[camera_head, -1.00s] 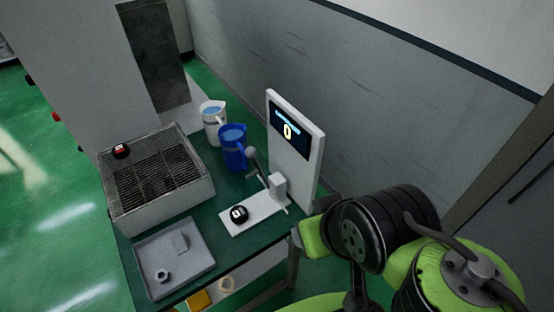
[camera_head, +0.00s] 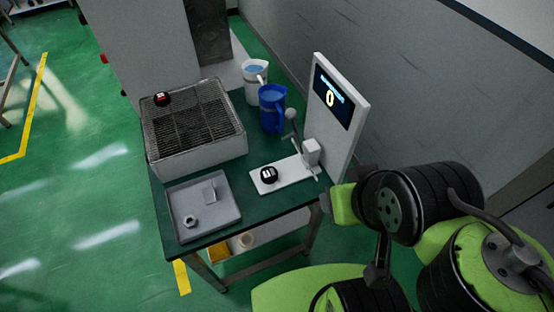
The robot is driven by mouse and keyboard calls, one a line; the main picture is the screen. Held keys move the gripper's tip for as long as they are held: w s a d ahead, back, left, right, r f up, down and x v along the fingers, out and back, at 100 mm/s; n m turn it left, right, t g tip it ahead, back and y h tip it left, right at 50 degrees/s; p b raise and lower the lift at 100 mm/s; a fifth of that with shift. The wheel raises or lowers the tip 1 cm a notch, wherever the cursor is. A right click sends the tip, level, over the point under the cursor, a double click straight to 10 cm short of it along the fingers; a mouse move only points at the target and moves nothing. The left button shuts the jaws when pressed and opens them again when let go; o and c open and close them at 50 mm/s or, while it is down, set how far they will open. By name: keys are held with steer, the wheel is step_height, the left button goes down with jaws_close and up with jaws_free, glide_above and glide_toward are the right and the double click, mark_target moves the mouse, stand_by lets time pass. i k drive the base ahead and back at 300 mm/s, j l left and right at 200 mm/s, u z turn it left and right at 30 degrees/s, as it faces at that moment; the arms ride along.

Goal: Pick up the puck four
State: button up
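Two small black pucks show. One puck (camera_head: 268,174), with a white mark on top, sits on the white base plate (camera_head: 290,178) of the display stand. The other puck (camera_head: 162,99), with a red and white mark, lies on the far left corner of the grated box (camera_head: 200,155). The marks are too small to read, so I cannot tell which puck is four. My green and black arm fills the lower right. My gripper's fingers cannot be made out.
A grey tray (camera_head: 178,230) with a small ring-shaped part (camera_head: 190,221) and a small block stands at the table's front left. A white jug (camera_head: 255,82) and a blue jug (camera_head: 272,108) stand behind. The upright display panel (camera_head: 345,120) reads 0. Green floor lies open at left.

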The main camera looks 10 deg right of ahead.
mark_target(269, 174)
steer(key=j+u, duration=0.15)
steer(key=u, duration=0.2)
steer(key=i+j+u, duration=0.15)
steer(key=u, duration=0.2)
steer(key=i+j+u, duration=0.1)
steer(key=u, duration=0.25)
